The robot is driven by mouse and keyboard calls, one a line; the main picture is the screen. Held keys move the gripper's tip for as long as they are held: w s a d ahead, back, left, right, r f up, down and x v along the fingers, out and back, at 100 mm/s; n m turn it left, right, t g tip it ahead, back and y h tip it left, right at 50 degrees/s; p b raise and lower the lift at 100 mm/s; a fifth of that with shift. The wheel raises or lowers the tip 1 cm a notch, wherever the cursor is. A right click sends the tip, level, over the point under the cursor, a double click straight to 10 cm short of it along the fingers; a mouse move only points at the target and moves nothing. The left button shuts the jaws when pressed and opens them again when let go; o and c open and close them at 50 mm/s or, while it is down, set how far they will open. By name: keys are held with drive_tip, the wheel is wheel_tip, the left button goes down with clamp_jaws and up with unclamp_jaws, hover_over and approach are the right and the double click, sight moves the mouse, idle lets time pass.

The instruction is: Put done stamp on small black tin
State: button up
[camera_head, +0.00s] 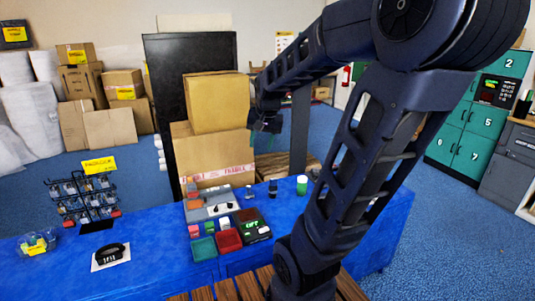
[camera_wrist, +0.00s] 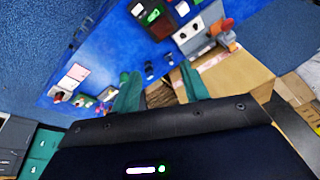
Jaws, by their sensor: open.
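My gripper (camera_head: 266,124) hangs in the air above the back of the blue table, in front of stacked cartons. In the wrist view its two green fingers (camera_wrist: 161,88) are spread with nothing held between them. Two small dark cylinders stand on the table below, one (camera_head: 272,188) right of the other (camera_head: 249,192); they also show ahead of the fingers in the wrist view (camera_wrist: 149,69). Either may be the small black tin; I cannot tell which. Several small stamp-like blocks (camera_head: 194,230) stand by the ink pads. I cannot read which is the done stamp.
Red (camera_head: 229,241) and green (camera_head: 203,249) pads and a dark box (camera_head: 254,228) lie mid-table, before a grey holder (camera_head: 211,207). A wire rack (camera_head: 85,200) stands left. Cartons (camera_head: 219,103) rise behind.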

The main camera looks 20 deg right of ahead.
drive_tip(key=s+a+r+n, duration=0.1)
drive_tip(key=s+n, duration=0.1)
drive_tip(key=s, duration=0.4)
drive_tip(key=s+a+r+n+t, duration=0.1)
drive_tip(key=s+a+n, duration=0.1)
drive_tip(key=s, duration=0.4)
drive_tip(key=shift+s+n+h, duration=0.3)
drive_tip(key=shift+s+n, duration=0.05)
drive_tip(key=shift+n, duration=0.05)
